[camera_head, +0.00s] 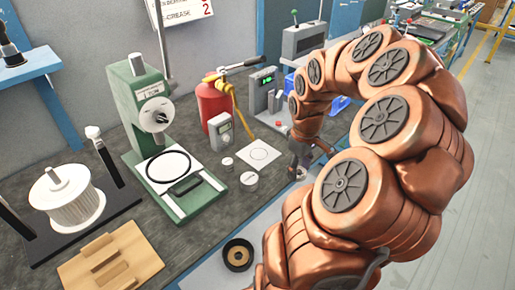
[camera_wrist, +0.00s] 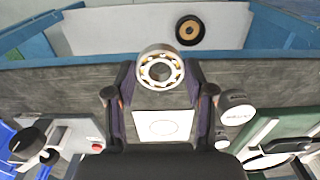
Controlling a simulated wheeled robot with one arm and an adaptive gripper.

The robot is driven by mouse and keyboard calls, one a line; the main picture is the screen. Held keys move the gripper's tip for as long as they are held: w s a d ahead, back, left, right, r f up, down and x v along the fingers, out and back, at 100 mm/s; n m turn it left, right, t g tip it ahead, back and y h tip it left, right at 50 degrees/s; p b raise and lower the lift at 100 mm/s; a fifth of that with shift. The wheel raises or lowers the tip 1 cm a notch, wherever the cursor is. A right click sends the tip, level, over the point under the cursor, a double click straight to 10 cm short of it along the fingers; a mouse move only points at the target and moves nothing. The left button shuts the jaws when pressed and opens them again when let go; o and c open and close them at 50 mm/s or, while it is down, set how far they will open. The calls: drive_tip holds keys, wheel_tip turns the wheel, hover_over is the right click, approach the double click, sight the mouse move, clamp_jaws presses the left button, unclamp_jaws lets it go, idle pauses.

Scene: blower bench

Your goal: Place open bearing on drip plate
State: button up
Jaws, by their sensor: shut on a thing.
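The open bearing (camera_wrist: 160,54), a pale metal ring with its balls and gold cage showing, is between the fingertips of my gripper (camera_wrist: 160,78) in the wrist view. The gripper is shut on it, one dark finger on each side. A white square plate with a thin drawn circle (camera_wrist: 160,126), which looks like the drip plate, shows beyond the fingers. It lies on the bench in the head view (camera_head: 259,154) and its top is bare. My gripper is small and partly hidden by my arm in the head view, to the right of the plate.
A green press (camera_head: 140,95), a red extinguisher-like can (camera_head: 212,102) and a small gauge box (camera_head: 221,132) stand near the plate. Small round tins (camera_head: 249,180) sit in front of it. A black ring with a tan centre (camera_head: 238,255) lies on a pale surface near the front.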

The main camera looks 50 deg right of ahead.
drive_tip(key=p, duration=0.3)
hover_over(259, 154)
drive_tip(key=shift+w, duration=0.2)
drive_tip(key=shift+f, duration=0.75)
drive_tip(key=shift+f, duration=0.15)
drive_tip(key=o, duration=1.1)
drive_tip(key=shift+o, duration=0.2)
